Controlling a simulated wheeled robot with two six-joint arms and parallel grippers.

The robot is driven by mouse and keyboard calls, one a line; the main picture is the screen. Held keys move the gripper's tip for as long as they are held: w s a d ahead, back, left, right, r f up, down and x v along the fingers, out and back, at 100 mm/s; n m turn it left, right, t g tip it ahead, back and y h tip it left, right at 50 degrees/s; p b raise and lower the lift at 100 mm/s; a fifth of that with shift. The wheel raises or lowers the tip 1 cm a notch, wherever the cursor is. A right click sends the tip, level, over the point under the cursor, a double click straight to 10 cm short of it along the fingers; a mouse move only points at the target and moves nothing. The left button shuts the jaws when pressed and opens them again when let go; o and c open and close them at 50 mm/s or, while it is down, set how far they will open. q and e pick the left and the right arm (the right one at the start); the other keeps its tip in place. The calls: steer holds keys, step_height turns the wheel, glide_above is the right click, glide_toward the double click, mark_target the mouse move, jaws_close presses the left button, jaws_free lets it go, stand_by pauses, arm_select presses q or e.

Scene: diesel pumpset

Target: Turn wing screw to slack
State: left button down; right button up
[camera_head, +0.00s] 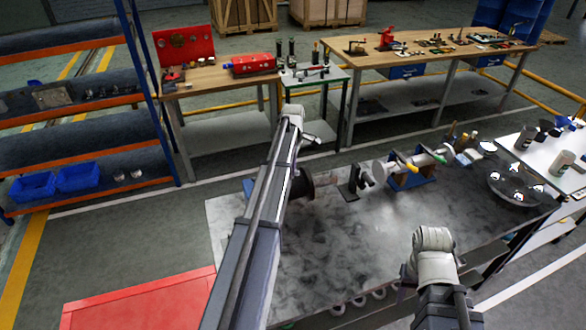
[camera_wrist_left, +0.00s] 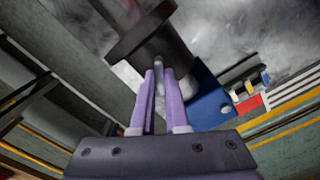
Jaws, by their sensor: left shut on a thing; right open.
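In the left wrist view, my left gripper (camera_wrist_left: 160,76) has its two pale purple fingers close together. They are shut on a small grey piece, seemingly the wing screw (camera_wrist_left: 158,62), whose wings are mostly hidden between the fingertips. It sits against a dark round part with a flange (camera_wrist_left: 140,38). In the head view, the dark flange (camera_head: 301,187) shows beside my left arm, on the grey workbench (camera_head: 340,250). My left arm hides the left fingers and the screw there. My right arm stands over the bench's front right; its fingers are not seen.
A blue stand (camera_head: 410,180) holds machine parts to the right of the flange. A round dark tray (camera_head: 518,190) lies at the bench's right end. A red cabinet top (camera_head: 140,305) is at the front left. Blue shelving (camera_head: 85,130) stands at left. The bench's front middle is clear.

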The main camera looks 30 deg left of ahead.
arm_select(q)
steer(key=shift+n, duration=0.9)
steer(key=c, duration=0.9)
jaws_free()
steer(key=shift+r, duration=0.1)
step_height(320, 180, up, 8)
steer(key=p, duration=0.8)
steer(key=shift+f, duration=0.2)
